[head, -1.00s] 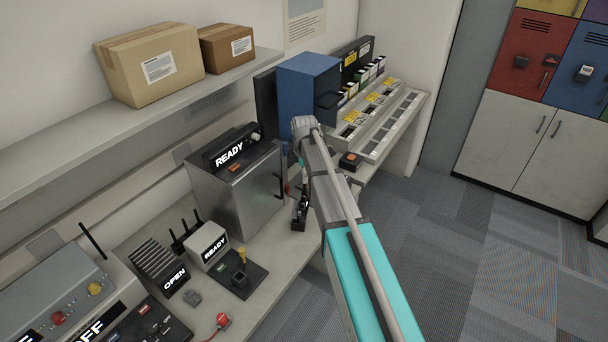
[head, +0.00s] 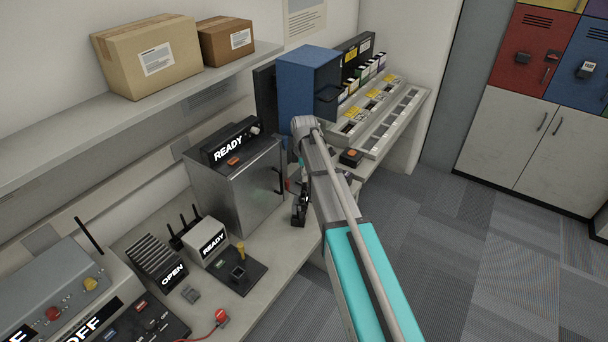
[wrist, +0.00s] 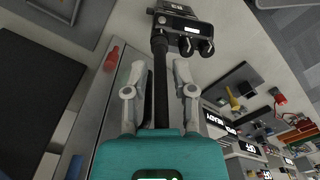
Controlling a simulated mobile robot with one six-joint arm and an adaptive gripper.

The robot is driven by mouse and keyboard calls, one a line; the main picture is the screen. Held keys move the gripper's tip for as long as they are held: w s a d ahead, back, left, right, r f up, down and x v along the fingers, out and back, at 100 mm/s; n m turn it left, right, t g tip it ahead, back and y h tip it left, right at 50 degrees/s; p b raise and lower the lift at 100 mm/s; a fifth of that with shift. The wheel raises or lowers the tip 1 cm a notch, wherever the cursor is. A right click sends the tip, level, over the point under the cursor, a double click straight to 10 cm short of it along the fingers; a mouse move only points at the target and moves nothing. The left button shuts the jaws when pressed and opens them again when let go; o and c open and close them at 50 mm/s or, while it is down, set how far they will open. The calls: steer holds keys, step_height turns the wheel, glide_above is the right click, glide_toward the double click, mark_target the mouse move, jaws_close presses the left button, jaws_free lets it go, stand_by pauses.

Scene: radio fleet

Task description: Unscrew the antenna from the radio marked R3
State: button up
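A black radio (wrist: 182,27) with two knobs and a small lit display shows at the top of the wrist view; its marking is too small to read. Its thick black antenna (wrist: 160,85) runs from the radio back toward my palm. My gripper (wrist: 160,68) is open, one finger on each side of the antenna, with visible gaps between fingers and antenna. In the head view, a black device (head: 300,207), apparently the radio, stands upright near the bench's front edge, partly hidden by my arm.
A steel cabinet (head: 235,190) with a READY display stands left of my arm. A blue cabinet (head: 308,85) stands behind it. A red object (wrist: 112,57) lies left of my fingers. A small black box with an orange top (head: 350,157) sits to the right.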

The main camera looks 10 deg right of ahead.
jaws_close()
steer(key=shift+n, duration=2.3)
steer(key=n, duration=0.2)
steer(key=shift+n, duration=1.2)
